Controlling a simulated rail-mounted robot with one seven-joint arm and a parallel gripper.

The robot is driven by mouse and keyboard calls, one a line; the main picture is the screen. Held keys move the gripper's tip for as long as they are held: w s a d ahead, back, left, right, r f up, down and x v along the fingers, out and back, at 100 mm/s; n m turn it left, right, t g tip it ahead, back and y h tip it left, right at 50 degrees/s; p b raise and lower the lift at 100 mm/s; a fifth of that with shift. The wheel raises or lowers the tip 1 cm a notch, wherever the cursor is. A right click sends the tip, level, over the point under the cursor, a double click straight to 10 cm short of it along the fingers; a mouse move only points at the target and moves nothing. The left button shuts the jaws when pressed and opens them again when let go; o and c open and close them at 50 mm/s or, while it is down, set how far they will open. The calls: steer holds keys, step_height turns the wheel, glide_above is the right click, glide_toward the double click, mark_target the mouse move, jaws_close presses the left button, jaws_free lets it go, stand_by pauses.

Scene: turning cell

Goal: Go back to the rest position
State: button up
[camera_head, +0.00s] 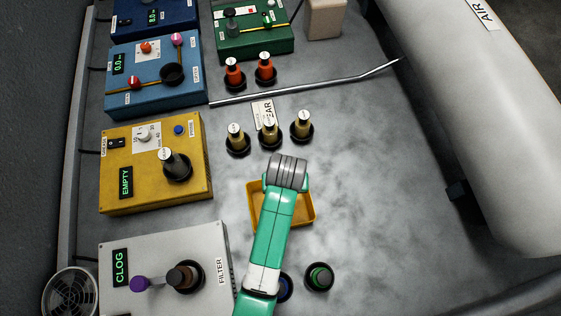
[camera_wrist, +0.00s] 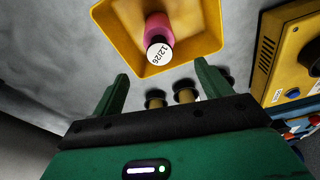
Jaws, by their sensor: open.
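My gripper (camera_wrist: 161,70) is open in the wrist view, with its two green fingers spread and nothing held between them. A yellow-orange tray (camera_wrist: 113,30) lies ahead of the fingers in that view. A pink bottle (camera_wrist: 158,22) with a round white label reading 12/26 is in the tray, apart from the fingers. In the head view my green arm crosses over the tray (camera_head: 308,210), and its grey wrist joint is above the tray's far side. My fingers and the pink bottle are hidden there.
A yellow box (camera_head: 150,165) and a white filter box (camera_head: 165,275) line the left. A green-ringed holder (camera_head: 319,277) sits near my arm.

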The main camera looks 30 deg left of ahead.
steer(key=shift+s+r, duration=0.1)
steer(key=shift+r, duration=0.55)
